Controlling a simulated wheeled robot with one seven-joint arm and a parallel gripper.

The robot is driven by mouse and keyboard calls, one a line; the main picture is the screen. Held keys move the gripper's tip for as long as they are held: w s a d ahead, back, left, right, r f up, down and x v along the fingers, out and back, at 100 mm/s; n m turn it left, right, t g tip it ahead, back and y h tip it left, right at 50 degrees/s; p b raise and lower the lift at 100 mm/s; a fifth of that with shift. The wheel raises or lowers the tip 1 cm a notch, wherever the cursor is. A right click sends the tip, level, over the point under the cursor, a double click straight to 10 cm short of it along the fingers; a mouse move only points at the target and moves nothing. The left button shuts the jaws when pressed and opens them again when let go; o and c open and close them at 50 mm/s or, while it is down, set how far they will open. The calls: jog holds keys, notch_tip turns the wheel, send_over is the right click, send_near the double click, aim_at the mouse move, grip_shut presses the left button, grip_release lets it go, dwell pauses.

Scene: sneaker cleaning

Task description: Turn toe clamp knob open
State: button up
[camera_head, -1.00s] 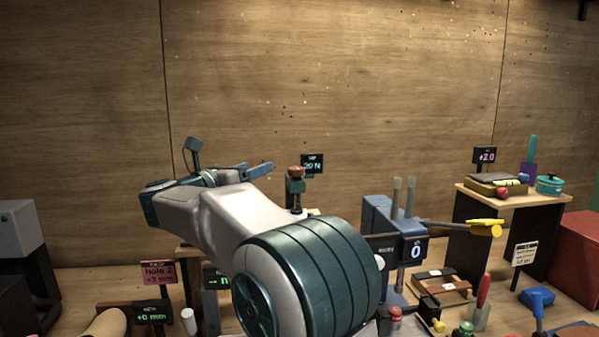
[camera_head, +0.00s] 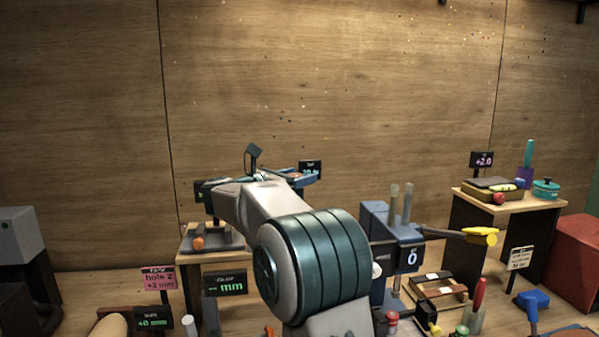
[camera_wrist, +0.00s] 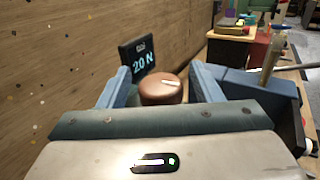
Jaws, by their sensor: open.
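The toe clamp knob (camera_wrist: 162,89) is a round brown knob with a pale mark on its top. In the wrist view it stands between the two blue fingers of my gripper (camera_wrist: 163,85). The fingers are apart, with a visible gap at the knob's right; whether the left finger touches it I cannot tell. In the head view my gripper (camera_head: 300,174) is at the knob, which shows only as a small brown patch (camera_head: 293,176). The post under the knob is hidden by my arm.
A display reading 20 N (camera_wrist: 138,57) stands close behind the knob. A blue unit marked 0 (camera_head: 376,225) with upright rods is right of my arm. A side table (camera_head: 520,197) stands farther right. A low stand (camera_head: 190,257) with a grey device is at left.

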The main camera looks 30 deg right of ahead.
jog(key=shift+w+d, duration=0.2)
jog(key=shift+d, duration=0.4)
jog(key=c, duration=1)
